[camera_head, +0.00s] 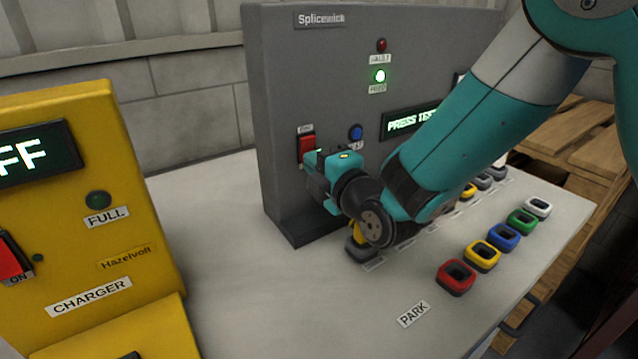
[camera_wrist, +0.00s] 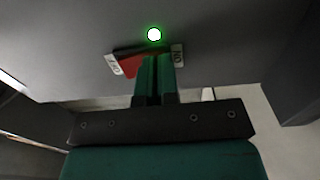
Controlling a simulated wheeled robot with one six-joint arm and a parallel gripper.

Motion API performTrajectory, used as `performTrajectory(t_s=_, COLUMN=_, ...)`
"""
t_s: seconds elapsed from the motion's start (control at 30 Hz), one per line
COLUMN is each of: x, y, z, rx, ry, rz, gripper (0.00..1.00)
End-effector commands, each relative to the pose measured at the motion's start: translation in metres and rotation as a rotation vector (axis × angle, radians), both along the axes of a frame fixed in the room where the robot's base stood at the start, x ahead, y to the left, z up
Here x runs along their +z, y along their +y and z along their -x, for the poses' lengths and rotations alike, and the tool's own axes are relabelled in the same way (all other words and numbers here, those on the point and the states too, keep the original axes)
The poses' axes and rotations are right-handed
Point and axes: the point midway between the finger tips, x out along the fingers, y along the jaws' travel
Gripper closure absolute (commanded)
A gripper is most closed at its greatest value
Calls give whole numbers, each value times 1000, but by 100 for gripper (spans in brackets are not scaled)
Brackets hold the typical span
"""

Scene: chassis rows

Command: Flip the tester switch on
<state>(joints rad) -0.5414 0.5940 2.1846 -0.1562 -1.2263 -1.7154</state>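The tester is an upright grey panel (camera_head: 290,75) marked "Splicewick". Its red rocker switch (camera_head: 307,145) is at the panel's lower left, partly covered by my gripper (camera_head: 309,163). In the wrist view the red switch (camera_wrist: 129,65) sits between an OFF label on the left and an ON label (camera_wrist: 178,54) on the right. My gripper (camera_wrist: 159,60) is shut with nothing seen between its fingers. The fingertips are at the switch's ON-side part; I cannot tell whether they touch it. A small green light (camera_wrist: 154,34) glows beside the switch. The tester display (camera_head: 410,119) is lit and reads "PRESS TES…".
A blue button (camera_head: 356,132) is right of the switch. A green lamp (camera_head: 380,76) is lit; the red fault lamp (camera_head: 381,45) looks dark. A yellow charger (camera_head: 130,215) stands at left. Coloured blocks, such as a red one (camera_head: 449,287), line the bench's right side.

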Motion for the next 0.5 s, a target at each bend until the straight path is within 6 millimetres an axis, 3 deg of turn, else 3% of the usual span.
performTrajectory(t_s=0.1, x=-7, y=3, z=-5, rx=-1, ry=-48, rz=-29, gripper=100)
performTrajectory(t_s=0.5, x=0, y=4, z=-5, rx=0, ry=-111, rz=-71, gripper=100)
